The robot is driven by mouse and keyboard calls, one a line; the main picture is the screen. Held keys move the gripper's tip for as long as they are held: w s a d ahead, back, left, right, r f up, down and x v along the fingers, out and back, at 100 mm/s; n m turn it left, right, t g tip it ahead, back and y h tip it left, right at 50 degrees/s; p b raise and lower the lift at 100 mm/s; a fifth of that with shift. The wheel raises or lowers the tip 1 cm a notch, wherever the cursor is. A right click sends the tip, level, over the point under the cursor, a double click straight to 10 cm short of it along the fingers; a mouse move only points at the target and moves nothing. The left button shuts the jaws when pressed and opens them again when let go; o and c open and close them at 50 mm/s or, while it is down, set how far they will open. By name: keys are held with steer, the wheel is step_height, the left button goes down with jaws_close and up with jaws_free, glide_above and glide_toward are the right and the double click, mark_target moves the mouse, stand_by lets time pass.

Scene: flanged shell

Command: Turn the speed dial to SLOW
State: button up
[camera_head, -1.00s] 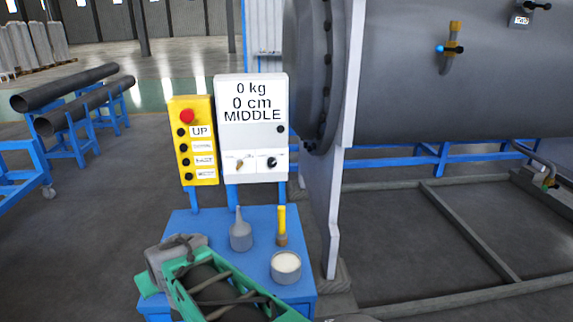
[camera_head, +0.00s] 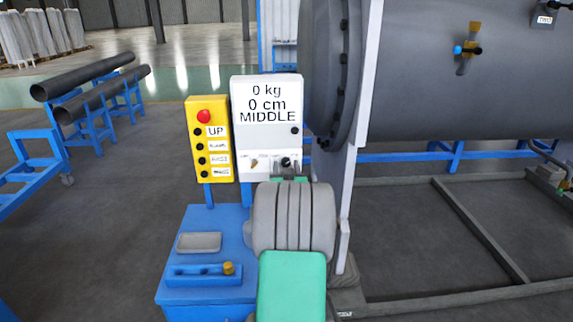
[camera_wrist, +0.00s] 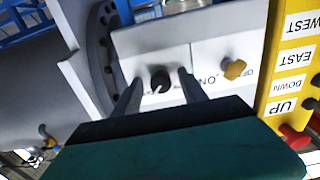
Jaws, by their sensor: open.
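The white control box (camera_head: 265,98) stands ahead, its display reading 0 kg, 0 cm, MIDDLE. The speed dial (camera_head: 286,162) is a small black knob at the lower right of its front, partly hidden by my gripper (camera_head: 289,173) in the head view. In the wrist view, which is upside down, the dial (camera_wrist: 160,83) lies between the two fingertips of my gripper (camera_wrist: 161,75). The fingers are open, one on each side of it, with gaps visible. A yellow switch knob (camera_wrist: 235,69) marked ON and OFF sits beside it. The dial's own labels are not readable.
A yellow button box (camera_head: 209,140) with a red button is left of the control box. The blue table (camera_head: 205,225) below holds a grey box (camera_head: 198,242) and a blue tool (camera_head: 205,275).

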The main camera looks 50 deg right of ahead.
steer(key=shift+w, duration=0.1)
jaws_close()
stand_by(0.5)
